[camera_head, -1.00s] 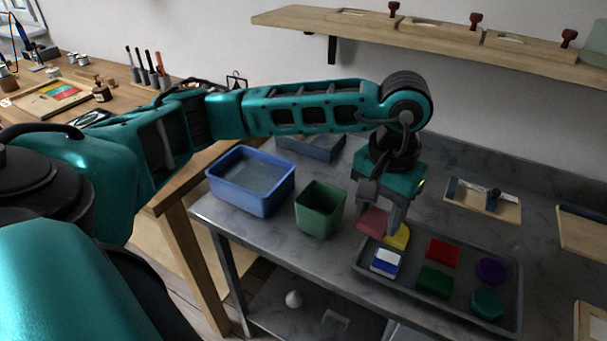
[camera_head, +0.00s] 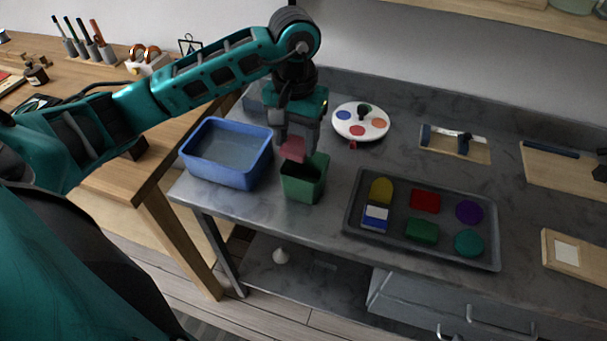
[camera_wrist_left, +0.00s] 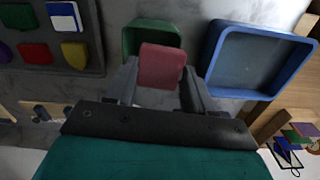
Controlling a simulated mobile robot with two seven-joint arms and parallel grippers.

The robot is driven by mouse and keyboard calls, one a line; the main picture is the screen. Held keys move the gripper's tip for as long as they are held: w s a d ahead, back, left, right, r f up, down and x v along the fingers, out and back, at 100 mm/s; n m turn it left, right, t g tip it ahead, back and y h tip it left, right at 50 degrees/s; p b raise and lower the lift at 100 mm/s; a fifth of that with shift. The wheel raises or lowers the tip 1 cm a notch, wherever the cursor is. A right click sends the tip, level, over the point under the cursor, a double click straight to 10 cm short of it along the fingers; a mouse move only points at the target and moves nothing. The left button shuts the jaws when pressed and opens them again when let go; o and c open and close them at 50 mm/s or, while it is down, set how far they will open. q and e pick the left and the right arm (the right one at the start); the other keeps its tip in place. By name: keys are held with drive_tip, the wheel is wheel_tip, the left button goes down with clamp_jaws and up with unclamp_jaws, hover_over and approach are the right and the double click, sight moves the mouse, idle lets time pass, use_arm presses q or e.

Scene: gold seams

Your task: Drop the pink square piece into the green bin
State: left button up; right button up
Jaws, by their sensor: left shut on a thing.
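The pink square piece (camera_head: 293,149) is held in my left gripper (camera_head: 296,138), which is shut on it. In the left wrist view the pink piece (camera_wrist_left: 161,66) sits between the two fingers (camera_wrist_left: 160,85). The green bin (camera_head: 304,181) stands upright on the grey table. The piece is at the bin's back rim, above or just behind its opening; I cannot tell the exact height. In the left wrist view the piece covers part of the green bin (camera_wrist_left: 135,36). My right gripper is not in view.
A blue bin (camera_head: 226,157) stands just left of the green bin. A grey tray (camera_head: 350,217) with several coloured pieces lies to the right. A round white palette (camera_head: 361,122) is behind. The table between green bin and tray is clear.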

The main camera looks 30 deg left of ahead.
use_arm(q)
drive_tip(key=shift+f+b, duration=0.9)
drive_tip(key=shift+f, duration=1.1)
drive_tip(key=o, duration=1.2)
drive_tip(key=shift+c, duration=0.2)
wheel_tip(320, 180, up, 13)
drive_tip(key=shift+p, duration=0.45)
drive_tip(key=shift+s+f, duration=0.1)
